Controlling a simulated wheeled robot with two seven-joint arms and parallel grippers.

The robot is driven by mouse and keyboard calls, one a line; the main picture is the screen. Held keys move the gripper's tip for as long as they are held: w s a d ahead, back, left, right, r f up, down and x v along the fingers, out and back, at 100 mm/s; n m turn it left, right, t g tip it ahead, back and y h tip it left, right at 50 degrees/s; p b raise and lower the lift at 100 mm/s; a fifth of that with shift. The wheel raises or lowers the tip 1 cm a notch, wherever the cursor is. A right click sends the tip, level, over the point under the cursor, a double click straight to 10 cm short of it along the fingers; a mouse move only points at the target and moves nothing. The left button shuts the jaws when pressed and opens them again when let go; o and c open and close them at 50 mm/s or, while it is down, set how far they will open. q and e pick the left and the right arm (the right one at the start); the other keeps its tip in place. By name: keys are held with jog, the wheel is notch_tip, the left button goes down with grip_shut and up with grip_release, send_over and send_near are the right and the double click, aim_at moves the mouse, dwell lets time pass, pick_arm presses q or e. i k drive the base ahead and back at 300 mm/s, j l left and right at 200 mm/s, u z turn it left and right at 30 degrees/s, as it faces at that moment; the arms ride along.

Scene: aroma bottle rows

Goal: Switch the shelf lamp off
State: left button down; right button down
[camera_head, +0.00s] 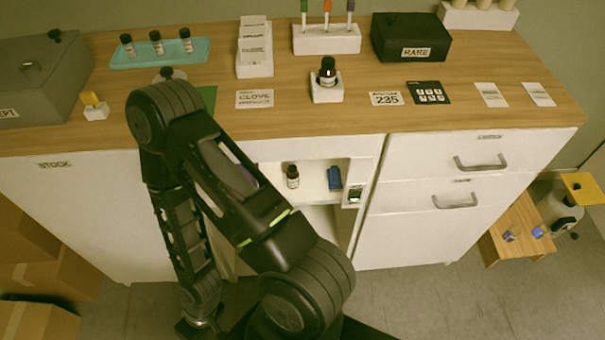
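The open shelf niche (313,178) in the middle of the white cabinet has a pale interior. A small switch panel (354,194) with a dark and greenish face sits on the niche's right post; I cannot tell its on or off position. The lamp itself is not clearly visible. A brown bottle (292,176) and a blue item (334,178) stand in the niche. One black arm of mine folds up across the cabinet's left-centre and hides the niche's left part. Neither gripper's fingers can be made out.
The wooden counter (340,112) holds a teal tray (205,53) with bottles, a bottle in a white block (327,90), label cards and a RARE box (411,37). Drawers (461,182) are shut at right. A small wooden table (512,238) stands beyond them. Cardboard boxes (66,268) are at lower left.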

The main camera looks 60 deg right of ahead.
aim_at(354, 195)
jog(key=z, duration=2.15)
